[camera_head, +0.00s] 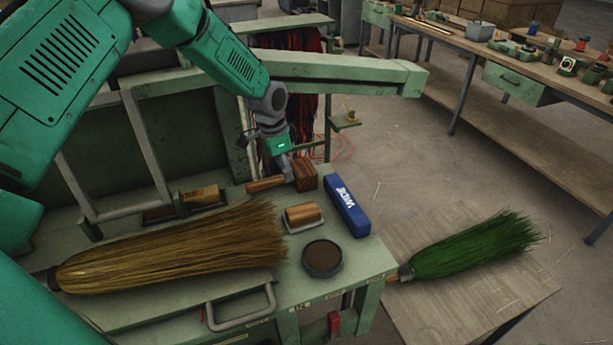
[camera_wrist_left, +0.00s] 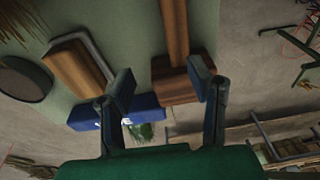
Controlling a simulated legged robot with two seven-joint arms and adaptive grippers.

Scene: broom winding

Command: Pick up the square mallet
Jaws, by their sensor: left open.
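The square mallet lies on the green bench, its reddish-brown wooden block head (camera_head: 306,174) to the right and its handle (camera_head: 264,184) pointing left. In the left wrist view the mallet head (camera_wrist_left: 184,84) shows between and beyond my fingers, with the handle running up and away. My left gripper (camera_head: 285,167) is open, with its fingers close above the mallet where handle and head meet. Its two fingertips also show in the left wrist view (camera_wrist_left: 163,82), apart, with nothing held between them. I cannot tell whether a finger touches the mallet. My right gripper is not in view.
A blue box (camera_head: 347,206), a wooden-backed block (camera_head: 302,215) and a round dark dish (camera_head: 322,258) sit near the mallet. A straw broom (camera_head: 175,250) lies across the bench front. A green broom (camera_head: 475,245) rests on a lower table. A green beam (camera_head: 335,72) stands behind the gripper.

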